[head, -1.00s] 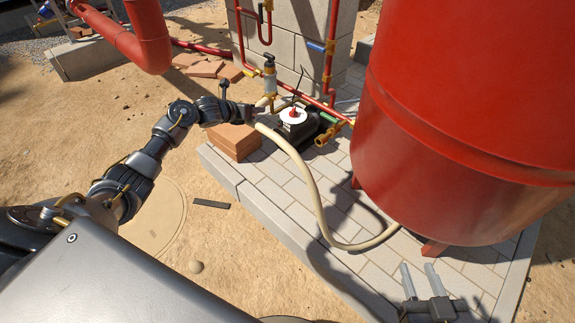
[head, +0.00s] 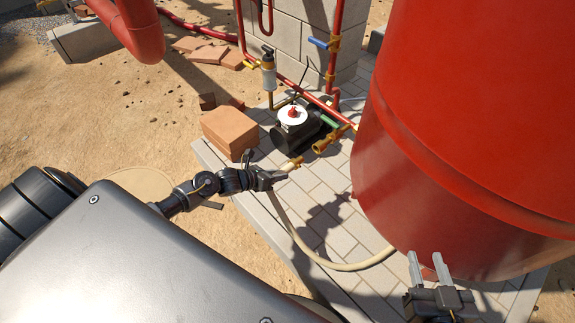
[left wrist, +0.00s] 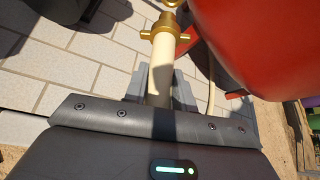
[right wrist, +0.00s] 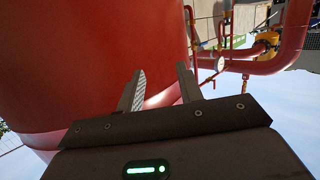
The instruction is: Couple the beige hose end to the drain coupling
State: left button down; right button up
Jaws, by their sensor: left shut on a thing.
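The beige hose (head: 345,267) curves over the paving from my left gripper (head: 273,178) toward the red tank. The gripper is shut on the hose just behind its brass end fitting (head: 293,163). In the left wrist view the beige hose (left wrist: 161,72) runs up between the fingers to the brass end fitting (left wrist: 164,28). The brass drain coupling (head: 324,145) is on the pipe beside the tank, a short gap up and right of the hose end. More brass shows at the top edge of the left wrist view. My right gripper (head: 428,267) is open and empty by the tank's lower front.
The large red tank (head: 455,150) fills the right side. A black pump with a white disc (head: 292,115) stands behind the hose end. Bricks (head: 230,130) sit left of it on the slab's edge. The paving (head: 310,210) around the hose is mostly clear.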

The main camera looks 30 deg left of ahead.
aim_at(287, 167)
pick_arm(q)
jog(key=shift+w+d+r, duration=0.1)
jog(key=shift+w+d, duration=0.05)
jog(key=shift+d, duration=0.05)
pick_arm(e)
jog(key=shift+w+a, duration=0.1)
jog(key=shift+a, duration=0.1)
